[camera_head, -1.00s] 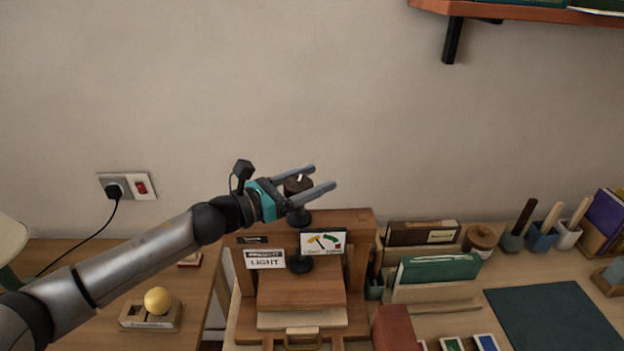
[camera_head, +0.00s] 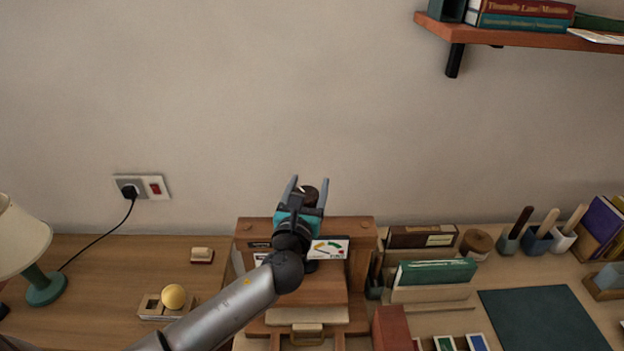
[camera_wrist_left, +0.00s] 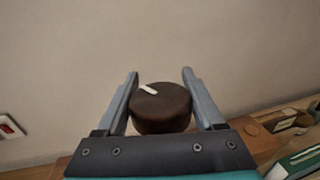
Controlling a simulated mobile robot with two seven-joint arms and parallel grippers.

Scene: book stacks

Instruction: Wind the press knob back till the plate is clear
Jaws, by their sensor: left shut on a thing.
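The press (camera_head: 357,232) is a wooden frame on the desk, with its dark round knob (camera_head: 310,196) on top. My left gripper (camera_head: 308,186) is shut on the knob, one finger on each side. In the left wrist view the brown knob (camera_wrist_left: 160,108) sits between the fingers (camera_wrist_left: 160,90), its white mark toward the upper left. My forearm covers part of the press, including most of the screw. A card with a coloured dial (camera_head: 330,248) shows on the press front. The plate's height is hidden. My right gripper is not in view.
Books and folders (camera_head: 436,271), brush pots (camera_head: 537,240) and a dark green mat (camera_head: 546,318) lie right. A bookshelf (camera_head: 520,32) hangs upper right.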

